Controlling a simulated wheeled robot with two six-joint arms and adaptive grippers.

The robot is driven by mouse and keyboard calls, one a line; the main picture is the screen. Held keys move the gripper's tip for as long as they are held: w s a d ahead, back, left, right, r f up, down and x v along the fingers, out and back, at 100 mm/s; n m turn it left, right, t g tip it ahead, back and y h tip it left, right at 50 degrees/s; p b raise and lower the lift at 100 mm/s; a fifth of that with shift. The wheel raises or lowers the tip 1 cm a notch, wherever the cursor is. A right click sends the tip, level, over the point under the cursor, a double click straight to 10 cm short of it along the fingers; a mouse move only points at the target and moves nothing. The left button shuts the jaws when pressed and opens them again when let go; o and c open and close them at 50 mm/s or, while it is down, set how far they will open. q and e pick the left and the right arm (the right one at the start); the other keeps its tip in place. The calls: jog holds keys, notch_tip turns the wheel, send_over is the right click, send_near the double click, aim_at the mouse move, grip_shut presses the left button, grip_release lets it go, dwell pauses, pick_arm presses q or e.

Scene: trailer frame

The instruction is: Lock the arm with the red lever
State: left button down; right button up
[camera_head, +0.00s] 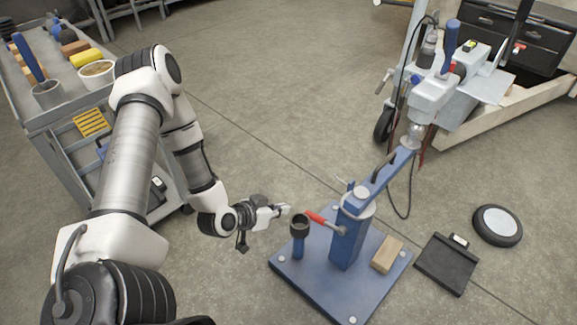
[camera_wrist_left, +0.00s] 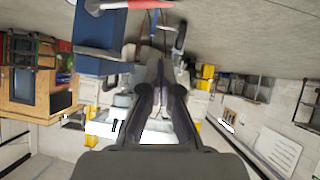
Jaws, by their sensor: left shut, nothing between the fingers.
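The red lever (camera_head: 318,218) sticks out to the left from the blue post (camera_head: 347,237) on a blue base plate (camera_head: 299,284). A blue arm (camera_head: 392,170) slopes up and right from the post to a grey machine head (camera_head: 434,92). My left gripper (camera_head: 286,210) is shut and empty, just left of the lever's tip, seemingly apart from it. In the left wrist view, the gripper fingers (camera_wrist_left: 161,75) are together, and part of the red lever (camera_wrist_left: 165,4) shows at the top edge beside the blue post (camera_wrist_left: 98,28). My right gripper is out of view.
A dark cup on a short blue stand (camera_head: 299,238) rises from the plate close below my gripper. A wooden block (camera_head: 387,254) lies on the plate. A black pad (camera_head: 447,263) and a wheel (camera_head: 497,225) lie to the right. A tool cart (camera_head: 52,115) stands left; floor between is clear.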

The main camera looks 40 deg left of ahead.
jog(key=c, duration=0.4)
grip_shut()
pick_arm(q)
jog(key=s+d+f+g+y, duration=0.1)
jog(key=s+d+f+g, duration=0.3)
jog(key=s, duration=0.6)
jog(key=s+d+f+g+y, duration=0.1)
jog(key=s+d+f+g, duration=0.4)
jog(key=s, duration=0.5)
jog(key=shift+d+f+g, duration=0.3)
jog(key=shift+d+g, duration=0.7)
jog(key=shift+g, duration=0.1)
